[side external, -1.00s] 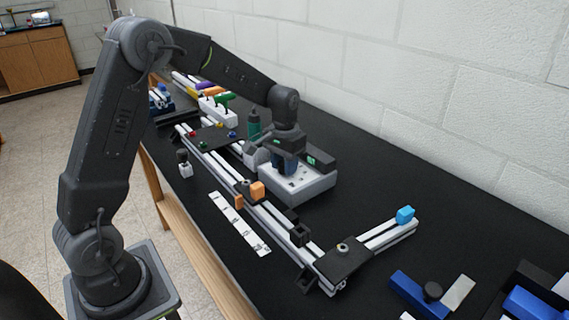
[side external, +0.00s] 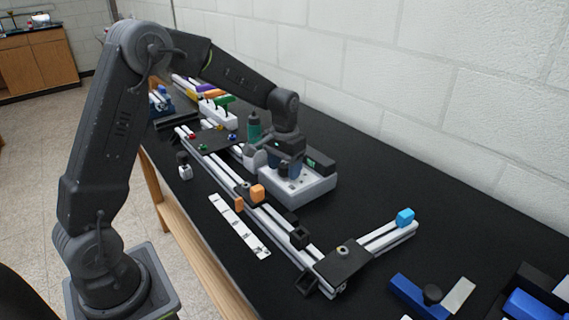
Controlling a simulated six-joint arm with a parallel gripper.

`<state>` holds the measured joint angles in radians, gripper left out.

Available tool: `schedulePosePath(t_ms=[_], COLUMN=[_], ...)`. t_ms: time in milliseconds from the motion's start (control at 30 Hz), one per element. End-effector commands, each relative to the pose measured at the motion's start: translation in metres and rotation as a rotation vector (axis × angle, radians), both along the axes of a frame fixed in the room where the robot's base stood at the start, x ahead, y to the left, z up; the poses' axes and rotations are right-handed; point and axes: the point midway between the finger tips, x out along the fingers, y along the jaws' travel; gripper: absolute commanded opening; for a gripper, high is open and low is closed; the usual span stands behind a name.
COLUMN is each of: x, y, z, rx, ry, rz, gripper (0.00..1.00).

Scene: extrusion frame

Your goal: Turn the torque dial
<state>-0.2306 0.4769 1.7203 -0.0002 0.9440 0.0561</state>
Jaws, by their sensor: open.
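My gripper (side external: 288,167) points down over a white box-shaped unit (side external: 312,190) with small markings on its top face. The gripper is open, with its dark fingertips just above or at the unit's top. The torque dial cannot be made out clearly; the fingers cover the part of the unit where a dial could be. I cannot tell whether the fingers touch it.
A green-capped dark bottle-like tool (side external: 253,127) stands behind the gripper. Aluminium rails (side external: 270,218) with orange and black blocks run in front of the unit. A white ruled strip (side external: 238,226) lies nearer the table edge. The black table (side external: 380,180) is clear right of the unit.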

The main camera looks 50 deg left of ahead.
Motion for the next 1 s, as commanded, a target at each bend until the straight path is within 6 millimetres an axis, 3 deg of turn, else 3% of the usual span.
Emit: schedulePosePath(t_ms=[167, 700, 1000], x=[0.001, 0.000, 0.000], y=[0.000, 0.000, 0.000], z=[0.012, 0.119, 0.139], rx=[0.001, 0.001, 0.000], ry=[-0.004, -0.003, 0.000], rz=[0.000, 0.000, 0.000], gripper=[0.61, 0.61, 0.61])
